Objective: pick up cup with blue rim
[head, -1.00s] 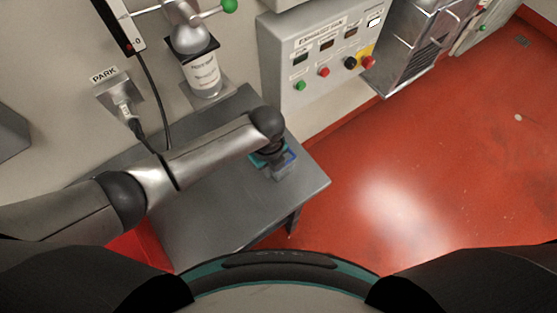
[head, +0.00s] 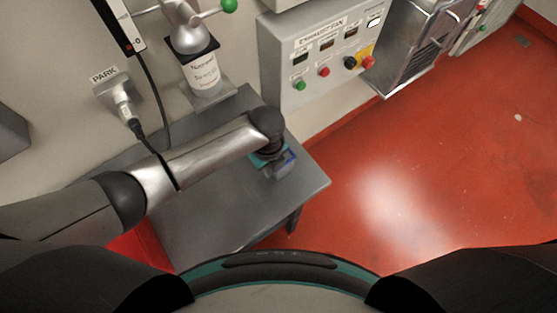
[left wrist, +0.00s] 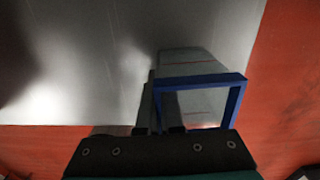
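The cup with the blue rim (head: 287,159) stands on the grey metal table near its right edge, partly hidden by my left gripper and arm. In the left wrist view its square blue rim (left wrist: 207,81) and pale grey walls show right of centre. My left gripper (head: 265,156) is low over the cup in the head view. In the left wrist view its two fingers (left wrist: 159,108) stand close together around the rim's left side. I cannot tell whether they touch the wall. My right gripper is not in view.
The grey table (head: 215,225) is clear to the front and left of the cup. A control panel (head: 325,65) is at the back right, above red floor.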

